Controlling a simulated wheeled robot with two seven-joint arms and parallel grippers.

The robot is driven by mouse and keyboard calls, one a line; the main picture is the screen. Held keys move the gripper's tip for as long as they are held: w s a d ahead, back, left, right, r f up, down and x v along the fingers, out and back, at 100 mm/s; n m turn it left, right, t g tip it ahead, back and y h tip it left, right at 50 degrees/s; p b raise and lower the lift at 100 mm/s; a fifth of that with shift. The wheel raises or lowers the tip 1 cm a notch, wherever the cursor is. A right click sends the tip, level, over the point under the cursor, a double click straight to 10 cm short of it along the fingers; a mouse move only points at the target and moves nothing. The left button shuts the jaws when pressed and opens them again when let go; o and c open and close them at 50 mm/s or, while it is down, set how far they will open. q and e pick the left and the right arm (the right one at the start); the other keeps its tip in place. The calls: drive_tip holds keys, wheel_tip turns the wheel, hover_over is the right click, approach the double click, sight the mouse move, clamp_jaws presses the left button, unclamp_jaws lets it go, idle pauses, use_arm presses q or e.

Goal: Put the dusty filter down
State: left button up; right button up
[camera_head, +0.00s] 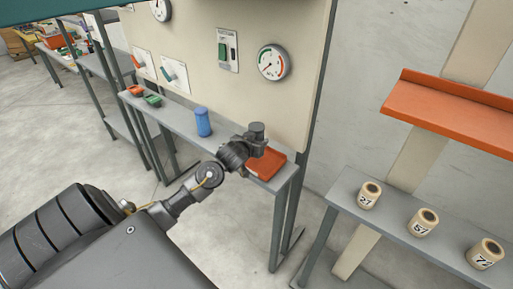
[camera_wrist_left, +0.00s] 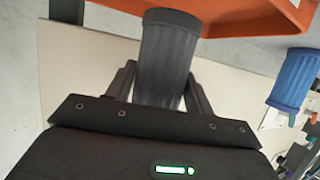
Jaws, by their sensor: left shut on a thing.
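The dusty filter is a dark grey ribbed cylinder (camera_head: 257,129), held upright at the end of my left gripper (camera_head: 247,145). In the left wrist view the filter (camera_wrist_left: 166,52) stands between the two fingers, which are shut on it. An orange tray (camera_head: 268,167) lies on the right end of the narrow grey shelf (camera_head: 178,117), close by the gripper and partly hidden by it. In the wrist view the tray (camera_wrist_left: 245,16) shows beside the filter's top end; I cannot tell whether they touch. A blue ribbed filter (camera_head: 203,122) stands on the shelf, left of the gripper. My right gripper is not in view.
A panel (camera_head: 205,62) with a dial gauge (camera_head: 273,62) and switches rises behind the shelf. Small orange (camera_head: 135,91) and green (camera_head: 153,100) items lie at the shelf's left end. Numbered rolls (camera_head: 423,221) stand on a separate shelf at right, below an orange ledge (camera_head: 450,112).

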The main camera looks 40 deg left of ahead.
use_arm(q)
wheel_tip(320, 180, down, 3)
drive_tip(key=shift+w+p, duration=0.15)
drive_tip(key=shift+p, duration=0.5)
drive_tip(key=shift+f, duration=0.15)
drive_tip(key=o, duration=1.1)
drive_tip(key=shift+f, duration=0.15)
drive_tip(key=shift+r, duration=0.2)
drive_tip(key=b+v, duration=0.2)
drive_tip(key=v, duration=1)
